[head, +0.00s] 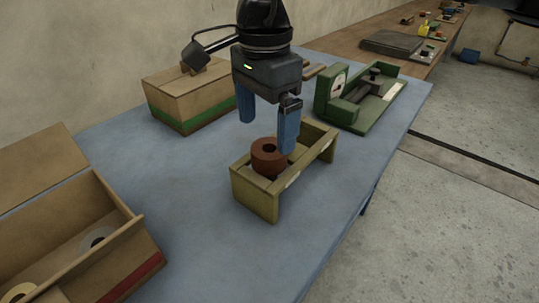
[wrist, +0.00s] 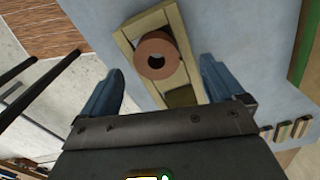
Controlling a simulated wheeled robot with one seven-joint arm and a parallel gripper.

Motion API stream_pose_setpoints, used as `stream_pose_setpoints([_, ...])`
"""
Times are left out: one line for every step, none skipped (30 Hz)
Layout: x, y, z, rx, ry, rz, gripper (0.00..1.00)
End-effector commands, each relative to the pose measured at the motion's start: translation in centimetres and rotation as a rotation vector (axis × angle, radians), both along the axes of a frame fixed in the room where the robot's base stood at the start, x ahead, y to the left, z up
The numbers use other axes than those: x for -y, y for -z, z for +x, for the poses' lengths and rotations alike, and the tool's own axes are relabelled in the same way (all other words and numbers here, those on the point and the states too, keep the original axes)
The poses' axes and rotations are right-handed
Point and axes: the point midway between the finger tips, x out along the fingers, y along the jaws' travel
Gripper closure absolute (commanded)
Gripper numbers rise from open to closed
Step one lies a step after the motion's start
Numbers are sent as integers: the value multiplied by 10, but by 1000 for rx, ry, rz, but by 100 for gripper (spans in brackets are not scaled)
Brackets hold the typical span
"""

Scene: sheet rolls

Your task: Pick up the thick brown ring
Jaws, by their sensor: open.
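The thick brown ring (head: 268,157) sits in the near-left part of a small yellowish wooden holder (head: 257,197) on the blue-grey table. Its central hole faces up. My gripper (head: 265,135) is open above the holder, with blue fingers spread apart and nothing between them. In the head view the right finger overlaps the holder's edge beside the ring; I cannot tell whether they touch. In the wrist view the ring (wrist: 156,55) shows ahead of the fingers and between their lines, slightly left of the middle.
A brown box with a green stripe (head: 185,97) stands behind left. A green device with a dial (head: 365,98) stands behind right. An open cardboard box (head: 95,250) with rolls is at front left. The table (head: 205,240) is clear in front of the holder.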

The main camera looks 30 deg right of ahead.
Motion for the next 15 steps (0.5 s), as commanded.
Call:
stream_pose_setpoints([0, 5, -1, -2, 0, 2, 5])
stream_pose_setpoints([1, 7, -1, -1, 0, 2, 5])
stream_pose_setpoints([2, 11, -2, -1, 1, 3, 5])
stream_pose_setpoints([2, 15, -3, -2, 1, 4, 5])
stream_pose_setpoints([3, 20, -4, -2, 1, 4, 5])
stream_pose_setpoints([4, 26, -5, -2, 1, 4, 5])
stream_pose_setpoints([5, 31, -6, -2, 0, 5, 5])
stream_pose_setpoints([5, 35, -6, -2, 0, 5, 5])
stream_pose_setpoints([5, 40, -6, -2, -1, 4, 5])
stream_pose_setpoints([5, 44, -6, -2, -1, 4, 5])
stream_pose_setpoints([5, 47, -6, -1, -1, 3, 5])
stream_pose_setpoints([5, 50, -5, -1, -1, 3, 5])
stream_pose_setpoints([5, 52, -5, -1, -1, 3, 5])
stream_pose_setpoints([5, 53, -5, 0, -1, 3, 5])
stream_pose_setpoints([5, 54, -5, 0, -1, 3, 5])
